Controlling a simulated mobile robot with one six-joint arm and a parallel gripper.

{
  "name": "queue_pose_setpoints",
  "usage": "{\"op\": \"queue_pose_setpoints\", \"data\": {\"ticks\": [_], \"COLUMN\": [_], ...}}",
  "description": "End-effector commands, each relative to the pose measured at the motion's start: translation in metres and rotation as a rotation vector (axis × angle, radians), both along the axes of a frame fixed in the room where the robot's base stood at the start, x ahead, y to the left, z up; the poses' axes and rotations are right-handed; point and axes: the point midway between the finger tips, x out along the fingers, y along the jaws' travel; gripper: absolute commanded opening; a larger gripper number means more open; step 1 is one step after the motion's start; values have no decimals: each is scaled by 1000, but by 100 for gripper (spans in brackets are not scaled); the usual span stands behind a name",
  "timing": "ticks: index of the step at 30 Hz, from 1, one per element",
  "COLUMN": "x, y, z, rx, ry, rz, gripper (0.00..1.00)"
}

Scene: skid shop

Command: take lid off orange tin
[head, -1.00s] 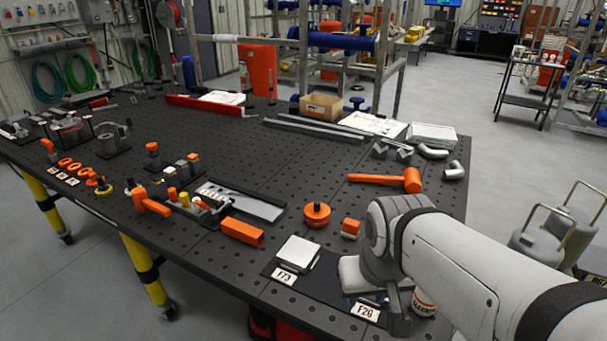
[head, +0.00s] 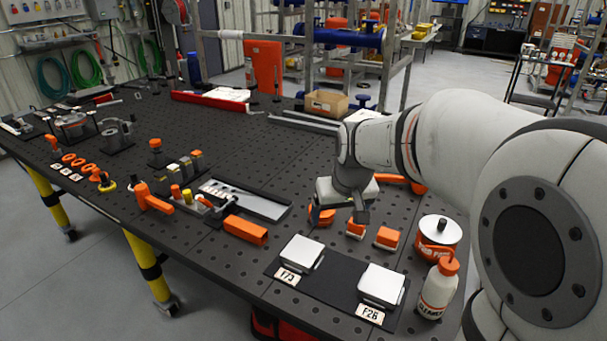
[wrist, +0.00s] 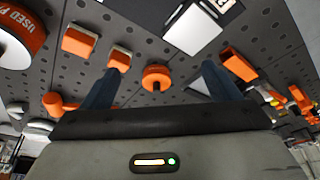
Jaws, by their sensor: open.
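The round orange tin (head: 322,218) stands on the dark perforated table, partly hidden behind my gripper in the head view. In the wrist view the tin (wrist: 156,74) shows a round orange top with a small dark knob. My gripper (head: 340,208) is open and hangs over the table close to the tin. In the wrist view the tin appears between the two spread fingers (wrist: 163,72), with nothing held. I cannot tell how far above the tin the fingertips are.
Two small orange-and-white blocks (head: 356,229) (head: 387,238) stand right of the tin. A white-topped can with an orange label (head: 440,235) and a bottle (head: 438,290) are further right. An orange bar (head: 245,230) lies left; two pale square boxes (head: 302,252) (head: 382,285) are in front.

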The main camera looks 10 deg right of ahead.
Motion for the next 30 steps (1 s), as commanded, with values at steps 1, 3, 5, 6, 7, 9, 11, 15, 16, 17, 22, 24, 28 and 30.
{"op": "queue_pose_setpoints", "data": {"ticks": [1, 3, 5, 6, 7, 9, 11, 15, 16, 17, 22, 24, 28, 30], "x": [28, 62, 88, 103, 114, 133, 146, 162, 164, 166, 173, 177, 187, 192], "y": [-1, -1, -2, -2, -3, -3, -4, -4, -4, -4, -4, -4, -4, -4], "z": [-9, -18, -26, -32, -36, -45, -51, -60, -63, -65, -82, -88, -101, -109], "rx": [0, 1, 2, 1, 1, 0, 0, 0, -1, -1, -1, -1, -2, 0], "ry": [-4, -17, -30, -36, -43, -51, -58, -67, -67, -67, -66, -67, -66, -66], "rz": [9, 24, 33, 41, 45, 54, 60, 66, 67, 68, 68, 68, 66, 66], "gripper": [87, 93, 94, 94, 94, 94, 94, 94, 94, 94, 94, 94, 94, 94]}}
